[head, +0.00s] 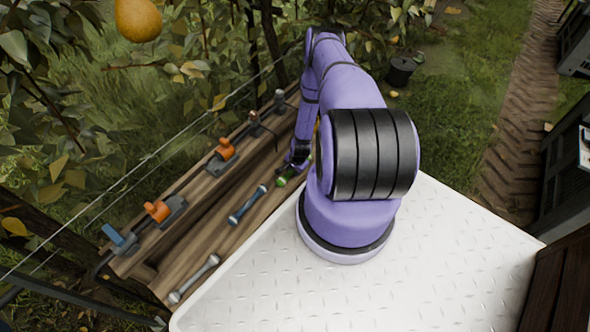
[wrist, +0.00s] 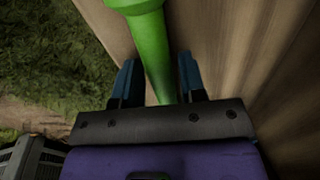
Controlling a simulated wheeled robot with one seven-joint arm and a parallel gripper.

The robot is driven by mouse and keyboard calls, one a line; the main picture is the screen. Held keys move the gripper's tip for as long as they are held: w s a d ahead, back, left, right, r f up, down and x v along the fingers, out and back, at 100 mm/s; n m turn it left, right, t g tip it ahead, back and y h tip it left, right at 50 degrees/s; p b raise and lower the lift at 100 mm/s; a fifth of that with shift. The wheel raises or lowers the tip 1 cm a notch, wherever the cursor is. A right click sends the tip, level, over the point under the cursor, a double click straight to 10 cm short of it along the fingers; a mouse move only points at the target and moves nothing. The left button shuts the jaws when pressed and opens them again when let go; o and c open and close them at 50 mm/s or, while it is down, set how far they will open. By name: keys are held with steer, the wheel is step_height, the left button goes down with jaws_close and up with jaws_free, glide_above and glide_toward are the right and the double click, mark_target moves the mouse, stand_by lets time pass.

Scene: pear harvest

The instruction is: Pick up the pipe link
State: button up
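A green pipe link (head: 286,178) lies on the wooden bench, partly hidden by my arm in the head view. In the wrist view the green link (wrist: 151,42) runs from the top edge down between my fingers, with a wider collar at the top. My gripper (wrist: 158,80) has its two blue fingers apart, one on each side of the link's narrower shaft. Thin gaps seem to show beside the shaft; the contact is hard to judge. In the head view my gripper (head: 299,160) is low over the bench at the link's far end.
A blue link (head: 248,204) and a grey link (head: 195,279) lie nearer on the bench (head: 221,243). Orange valves (head: 223,150) (head: 158,211) and a blue valve (head: 119,238) stand along its raised back rail. A wire and branches run behind; a pear (head: 138,19) hangs upper left.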

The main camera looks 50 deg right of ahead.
jaws_close()
steer(key=shift+r, duration=0.1)
